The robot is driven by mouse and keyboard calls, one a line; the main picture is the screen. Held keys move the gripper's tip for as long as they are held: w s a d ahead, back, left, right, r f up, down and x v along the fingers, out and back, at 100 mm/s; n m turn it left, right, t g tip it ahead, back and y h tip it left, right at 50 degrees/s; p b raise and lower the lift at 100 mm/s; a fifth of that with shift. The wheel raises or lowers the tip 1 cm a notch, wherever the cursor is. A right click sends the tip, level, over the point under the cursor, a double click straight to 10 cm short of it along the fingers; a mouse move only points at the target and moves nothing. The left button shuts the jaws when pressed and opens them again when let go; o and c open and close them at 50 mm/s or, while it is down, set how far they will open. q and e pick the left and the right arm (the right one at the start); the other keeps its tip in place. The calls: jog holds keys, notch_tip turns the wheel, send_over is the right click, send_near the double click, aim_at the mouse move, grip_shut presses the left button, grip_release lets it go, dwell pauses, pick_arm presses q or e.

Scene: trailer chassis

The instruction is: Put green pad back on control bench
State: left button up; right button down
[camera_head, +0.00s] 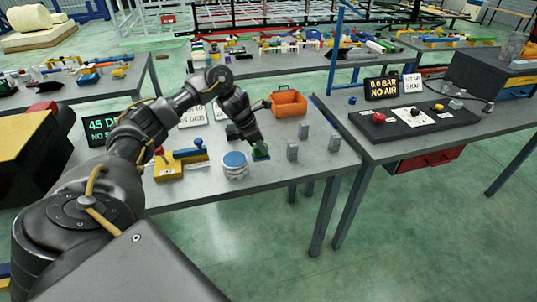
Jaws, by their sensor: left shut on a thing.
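My left arm comes in from the left and reaches over a grey workbench (213,183). My left gripper (257,146) points down near the bench's right half and is shut on the green pad (261,153). The pad sits at or just above the bench top; I cannot tell whether it touches. The pad is small and partly hidden by the fingers. A control bench with a dark panel (414,123) stands to the right, with a red knob and a white plate on the panel. My right gripper is not in view.
A white round stack with a blue top (235,161) stands just left of the pad. Grey blocks (292,151) stand to its right. An orange bin (288,103) is behind. A yellow tool with blue parts (180,162) lies left. A blue post (335,52) rises between the benches.

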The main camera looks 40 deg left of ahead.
aim_at(268, 155)
pick_arm(q)
jog(key=shift+w+d+f, duration=0.15)
jog(key=shift+w+f, duration=0.4)
jog(key=shift+f, duration=0.15)
jog(key=shift+w+d+f, duration=0.1)
jog(key=shift+w+f, duration=0.45)
jog(key=shift+f, duration=0.1)
jog(key=shift+w+f+p, duration=0.15)
jog(key=shift+f+p, duration=0.15)
jog(key=shift+f, duration=1.45)
jog(key=o, duration=0.9)
jog(key=shift+d, duration=0.1)
jog(key=v, duration=1.2)
